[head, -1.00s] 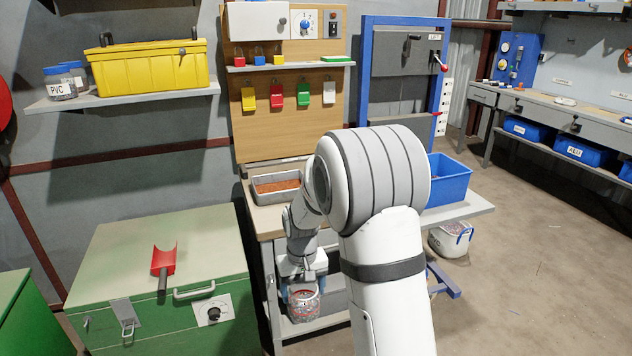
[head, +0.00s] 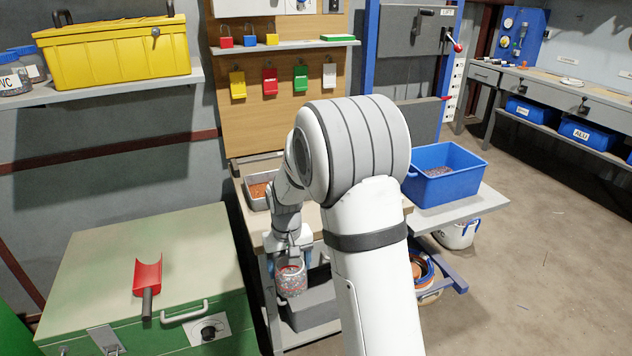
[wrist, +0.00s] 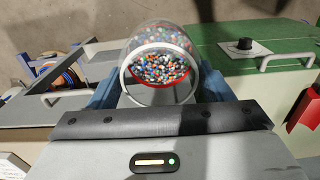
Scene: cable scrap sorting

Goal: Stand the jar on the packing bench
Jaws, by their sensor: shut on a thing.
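The jar (head: 291,281) is clear, with multicoloured granules inside. It hangs below my wrist, in front of the wood-topped bench and lower than its top. My gripper (head: 290,264) is shut on it. In the wrist view, the jar (wrist: 160,62) sits between my blue fingers, with a pale ring and a red edge around the granules. The wood-topped bench (head: 250,222) has a tall wooden back panel and is partly hidden by my arm. Another long bench (head: 590,100) stands at the far right. I cannot tell which one is the packing bench.
A green chest (head: 120,260) with a red scoop (head: 148,280) stands left of the wood-topped bench. A grey bin (head: 310,306) is below. Floor at right is open.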

